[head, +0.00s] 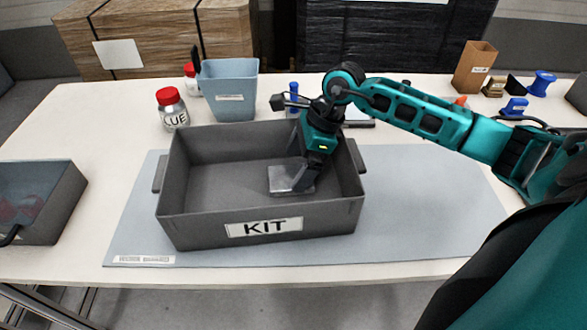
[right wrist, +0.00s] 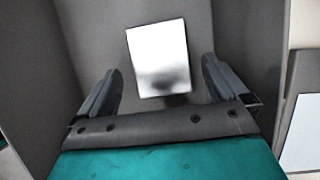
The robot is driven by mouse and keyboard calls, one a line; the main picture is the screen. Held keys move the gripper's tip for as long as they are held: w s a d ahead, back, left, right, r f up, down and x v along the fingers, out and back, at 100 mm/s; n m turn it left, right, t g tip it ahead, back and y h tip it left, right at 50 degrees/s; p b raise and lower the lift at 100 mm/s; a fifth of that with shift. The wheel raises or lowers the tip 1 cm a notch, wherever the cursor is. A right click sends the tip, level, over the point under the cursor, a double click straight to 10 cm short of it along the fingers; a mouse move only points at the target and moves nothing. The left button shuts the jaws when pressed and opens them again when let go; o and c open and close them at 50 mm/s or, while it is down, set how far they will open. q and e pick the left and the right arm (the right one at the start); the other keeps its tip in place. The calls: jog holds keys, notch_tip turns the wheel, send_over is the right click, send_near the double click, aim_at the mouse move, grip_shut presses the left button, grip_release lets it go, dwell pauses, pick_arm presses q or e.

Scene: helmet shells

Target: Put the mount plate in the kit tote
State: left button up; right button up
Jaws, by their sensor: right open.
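The kit tote (head: 200,222) is a dark grey open box with a KIT label, standing on a blue-grey mat. The mount plate (head: 283,178) is a flat, shiny, light plate inside the tote, towards its right side. In the right wrist view the plate (right wrist: 158,58) lies on the tote floor (right wrist: 90,30) beyond my fingertips. My right gripper (head: 302,180) reaches down into the tote at the plate's right edge in the head view. In the right wrist view its fingers (right wrist: 162,75) are apart with nothing between them. My left gripper is not in view.
A grey bin (head: 60,205) stands at the left table edge. Behind the tote are a red-capped jar (head: 172,108) and a blue-grey container (head: 230,92). A cardboard box (head: 474,68) and small blue parts stand at the back right. The mat (head: 425,215) is clear right of the tote.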

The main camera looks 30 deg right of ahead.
jog(key=v, duration=0.9)
